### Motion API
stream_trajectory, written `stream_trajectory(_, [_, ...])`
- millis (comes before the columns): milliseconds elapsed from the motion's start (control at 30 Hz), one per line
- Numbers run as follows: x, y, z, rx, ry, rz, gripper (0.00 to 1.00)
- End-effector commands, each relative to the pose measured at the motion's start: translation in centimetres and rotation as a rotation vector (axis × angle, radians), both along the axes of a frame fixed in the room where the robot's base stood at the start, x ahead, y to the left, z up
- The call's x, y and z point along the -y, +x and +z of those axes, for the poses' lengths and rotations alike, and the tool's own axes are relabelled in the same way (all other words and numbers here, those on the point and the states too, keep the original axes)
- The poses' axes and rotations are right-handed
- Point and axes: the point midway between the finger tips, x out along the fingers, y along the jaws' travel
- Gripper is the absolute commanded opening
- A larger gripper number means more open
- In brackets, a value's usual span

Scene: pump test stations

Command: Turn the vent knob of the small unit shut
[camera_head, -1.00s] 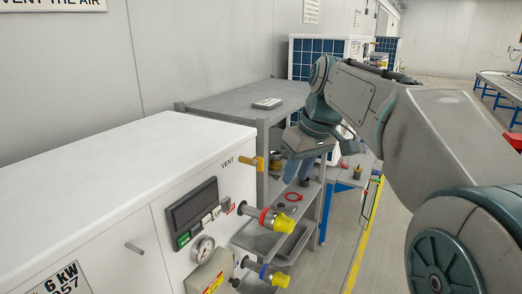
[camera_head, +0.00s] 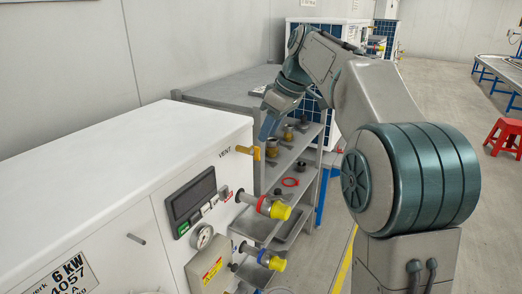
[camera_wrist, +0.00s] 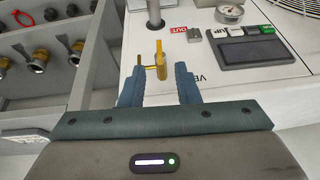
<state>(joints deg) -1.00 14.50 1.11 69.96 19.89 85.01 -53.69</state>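The small unit (camera_head: 130,145) is a white box with a control panel on its front face. Its vent knob (camera_head: 256,153) is a small brass-yellow handle near the top corner, beside the VENT label. In the wrist view the vent knob (camera_wrist: 159,60) shows as a short bar on a thin stem. My gripper (camera_wrist: 161,72) is open, with one blue finger on each side of the knob's near end in the picture. I see no contact, and cannot tell whether the fingers reach its depth. In the head view my gripper (camera_head: 268,128) points down just above the knob.
Below the knob, a red-collared pipe with a yellow cap (camera_head: 280,210) and a blue-collared one (camera_head: 277,263) stick out from the panel. A grey shelf rack (camera_head: 300,165) holding brass fittings stands close behind. A red stool (camera_head: 505,138) is at the far right.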

Motion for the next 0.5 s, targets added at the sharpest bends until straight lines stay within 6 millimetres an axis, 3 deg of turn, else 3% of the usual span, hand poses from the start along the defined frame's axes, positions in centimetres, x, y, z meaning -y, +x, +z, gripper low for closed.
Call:
stream_trajectory(200, [-1.5,0.6,-3.9,-0.002,-0.001,0.001,0.29])
stream_trajectory(500, [-2.3,1.1,-6.1,0.001,-0.001,0.000,0.29])
